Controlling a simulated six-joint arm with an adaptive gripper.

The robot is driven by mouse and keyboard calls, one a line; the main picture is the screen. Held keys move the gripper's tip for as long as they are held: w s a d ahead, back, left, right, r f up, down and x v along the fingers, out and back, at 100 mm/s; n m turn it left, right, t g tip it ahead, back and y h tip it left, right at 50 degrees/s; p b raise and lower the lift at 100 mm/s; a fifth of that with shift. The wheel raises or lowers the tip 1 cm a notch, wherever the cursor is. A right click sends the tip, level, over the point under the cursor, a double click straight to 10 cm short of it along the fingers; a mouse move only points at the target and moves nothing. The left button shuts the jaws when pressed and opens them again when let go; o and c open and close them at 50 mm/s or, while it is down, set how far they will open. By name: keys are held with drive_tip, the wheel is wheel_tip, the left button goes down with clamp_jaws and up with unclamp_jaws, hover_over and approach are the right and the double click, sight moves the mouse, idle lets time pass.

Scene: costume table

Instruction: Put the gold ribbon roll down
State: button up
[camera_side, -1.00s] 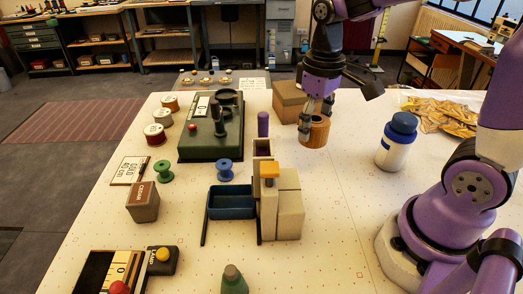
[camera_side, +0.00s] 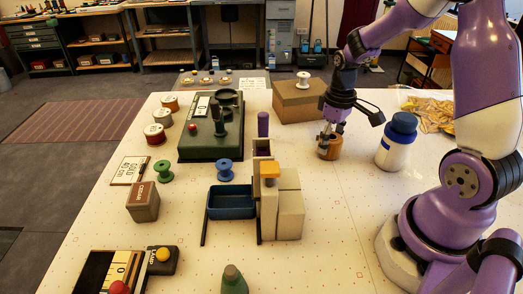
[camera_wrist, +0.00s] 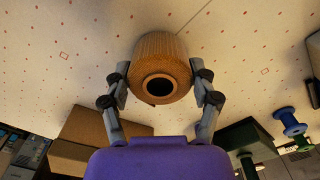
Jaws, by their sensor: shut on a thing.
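The gold ribbon roll (camera_side: 330,149) is a short, ribbed, brownish-gold cylinder with a hole through it. It sits between the fingers of my gripper (camera_side: 328,138), at or very near the white table top, left of the white bottle. I cannot tell whether its underside touches the table. In the wrist view the roll (camera_wrist: 162,50) shows its dark hole toward the camera. The two fingers of my gripper (camera_wrist: 160,78) press on its left and right sides.
A white bottle with a blue cap (camera_side: 396,145) stands close to the right. A cardboard box (camera_side: 298,102) with a white spool (camera_side: 303,79) on top is behind. Beige blocks (camera_side: 282,205) and a blue tray (camera_side: 231,203) are front left. Table in front of the roll is clear.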

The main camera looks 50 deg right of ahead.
sight(331, 139)
drive_tip(key=o, duration=1.1)
drive_tip(key=shift+f, duration=0.1)
drive_tip(key=shift+o, duration=0.2)
wheel_tip(331, 139, up, 13)
drive_tip(key=s+a+r+t, duration=0.1)
drive_tip(key=s+a+t, duration=0.1)
drive_tip(key=a, duration=0.4)
drive_tip(key=s+a+r+t, duration=0.1)
drive_tip(key=s+a+t, duration=0.2)
drive_tip(key=a, duration=0.4)
drive_tip(key=shift+s+r+t, duration=0.3)
drive_tip(key=shift+s, duration=0.3)
